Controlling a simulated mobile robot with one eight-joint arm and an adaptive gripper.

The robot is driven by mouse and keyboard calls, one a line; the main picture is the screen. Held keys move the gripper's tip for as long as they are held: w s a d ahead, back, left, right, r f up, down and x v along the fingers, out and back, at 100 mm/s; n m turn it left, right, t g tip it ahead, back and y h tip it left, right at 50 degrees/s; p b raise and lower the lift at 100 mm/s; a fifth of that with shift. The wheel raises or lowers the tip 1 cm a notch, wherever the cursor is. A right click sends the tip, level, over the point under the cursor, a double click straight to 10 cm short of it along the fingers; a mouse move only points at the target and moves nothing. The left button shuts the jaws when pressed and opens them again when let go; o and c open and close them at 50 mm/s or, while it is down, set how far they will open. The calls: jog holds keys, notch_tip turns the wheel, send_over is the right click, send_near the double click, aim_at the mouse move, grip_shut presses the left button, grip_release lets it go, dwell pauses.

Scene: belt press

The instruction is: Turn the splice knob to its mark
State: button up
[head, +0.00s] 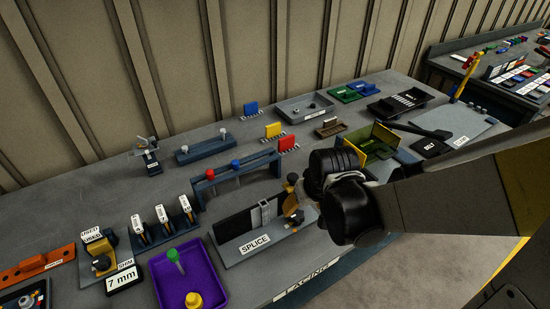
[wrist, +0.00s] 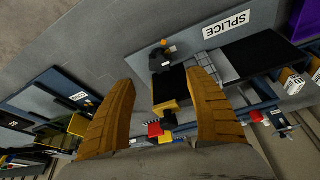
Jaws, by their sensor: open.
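The splice station (head: 232,252) is a grey plate with a black bar and a white SPLICE label, at lower middle in the head view. In the wrist view its plate (wrist: 185,40) shows upside down. A dark knob (wrist: 160,60) with a small orange mark beside it sits on the plate there. A second dark knob-like part (wrist: 168,119) with a yellow block is at the black bar's other side; I cannot tell which one is the splice knob. My gripper (wrist: 162,80) is open and empty, its yellow fingers spread above the bar. In the head view my wrist partly hides the station's right end.
A purple tray (head: 217,282) with a green and a yellow knob stands left of the station. An olive open box (head: 378,145) is behind my wrist. Free floor lies beyond the bench's front edge.

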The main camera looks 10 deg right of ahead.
aim_at(297, 215)
jog(key=b+x, duration=0.3)
jog(key=x, duration=0.6)
jog(key=shift+w+f+b, duration=0.1)
jog(key=shift+f+b, duration=0.1)
jog(key=shift+b, duration=0.2)
jog(key=c, duration=1.2)
